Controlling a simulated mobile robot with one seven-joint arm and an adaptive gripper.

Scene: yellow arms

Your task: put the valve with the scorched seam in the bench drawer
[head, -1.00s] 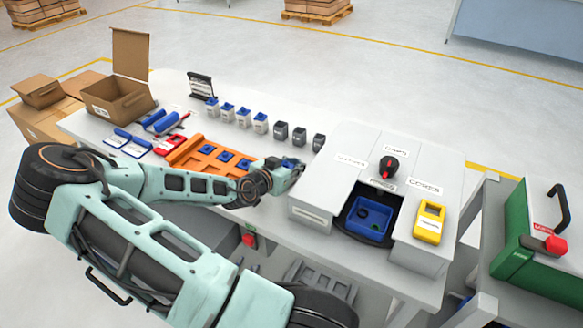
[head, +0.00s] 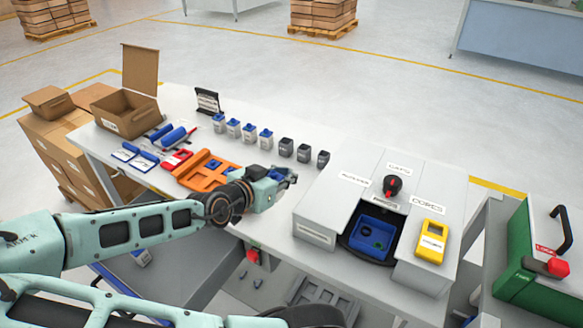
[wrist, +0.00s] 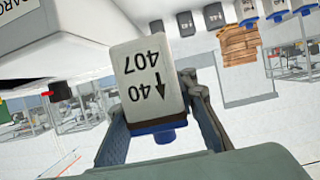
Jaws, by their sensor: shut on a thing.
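My gripper (head: 287,177) is shut on a white valve (wrist: 155,85) with a blue end. In the wrist view the valve appears upside down, marked 407 and 40 with an arrow. A dark brown band, like a scorched seam, runs along its body beside the blue end. The fingers stand on either side of it. The gripper is above the bench, left of the grey cabinet. The bench drawer (head: 352,247) is open at the cabinet's middle and holds a blue bin (head: 385,230) with a dark round shape inside. The gripper is apart from the drawer.
An orange fixture (head: 200,182) lies left of my gripper. Blue-topped valves (head: 234,129) and dark grey blocks (head: 303,153) stand in a row behind. A black-red knob (head: 392,186) and a yellow item (head: 431,240) sit on the cabinet (head: 330,205).

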